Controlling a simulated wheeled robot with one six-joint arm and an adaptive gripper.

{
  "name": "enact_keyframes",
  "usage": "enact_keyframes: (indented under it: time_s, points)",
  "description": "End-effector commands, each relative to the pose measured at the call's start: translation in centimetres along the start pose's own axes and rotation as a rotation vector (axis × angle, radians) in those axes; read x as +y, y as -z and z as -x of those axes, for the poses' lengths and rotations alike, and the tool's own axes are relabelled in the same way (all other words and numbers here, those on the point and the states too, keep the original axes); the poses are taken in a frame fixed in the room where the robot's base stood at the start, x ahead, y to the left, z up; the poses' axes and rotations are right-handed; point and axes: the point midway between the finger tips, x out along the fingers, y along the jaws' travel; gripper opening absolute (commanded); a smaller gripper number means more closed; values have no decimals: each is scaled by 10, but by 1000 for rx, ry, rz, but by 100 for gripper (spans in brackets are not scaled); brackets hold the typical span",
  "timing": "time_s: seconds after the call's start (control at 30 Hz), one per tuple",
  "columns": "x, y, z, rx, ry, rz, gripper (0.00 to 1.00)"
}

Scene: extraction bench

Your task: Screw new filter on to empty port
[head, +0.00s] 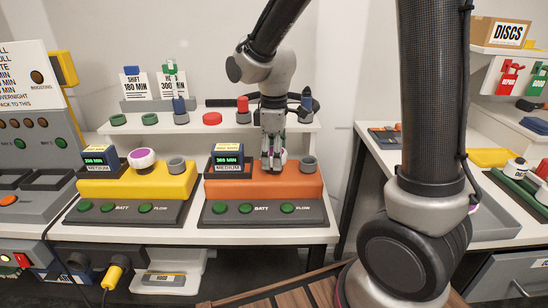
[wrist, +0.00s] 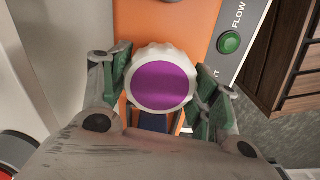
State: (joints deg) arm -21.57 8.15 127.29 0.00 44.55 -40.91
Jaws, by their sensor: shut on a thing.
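My gripper (head: 273,163) points down over the orange pump unit (head: 235,188) in the head view. It is shut on a filter, a white ribbed cap with a purple top (wrist: 162,84), seen between the green-padded fingers in the wrist view. In the head view the fingers mostly hide this filter. It sits at the unit's top, between the display (head: 229,160) and a grey cylindrical fitting (head: 308,164). The port beneath is hidden, so I cannot tell whether the filter is seated or threaded.
A yellow pump unit (head: 138,186) stands to the left, with its own purple-topped white filter (head: 141,158) and a grey fitting (head: 177,166). A shelf (head: 135,129) behind holds coloured caps and small bottles. A second bench with a grey tray (head: 425,165) is at right.

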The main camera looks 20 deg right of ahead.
Motion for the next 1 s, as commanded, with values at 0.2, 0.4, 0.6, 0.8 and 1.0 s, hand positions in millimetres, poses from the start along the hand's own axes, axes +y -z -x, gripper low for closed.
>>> enact_keyframes:
  time_s: [0.2, 0.4, 0.6, 0.8, 1.0]
  points:
    - [0, 0, 0, 0, 0, -409, 33]
    - [0, 0, -1, 0, 0, -792, 33]
    - [0, 0, -1, 0, 0, -1175, 33]
    - [0, 0, -1, 0, 0, -1547, 33]
    - [0, 0, -1, 0, 0, -1734, 33]
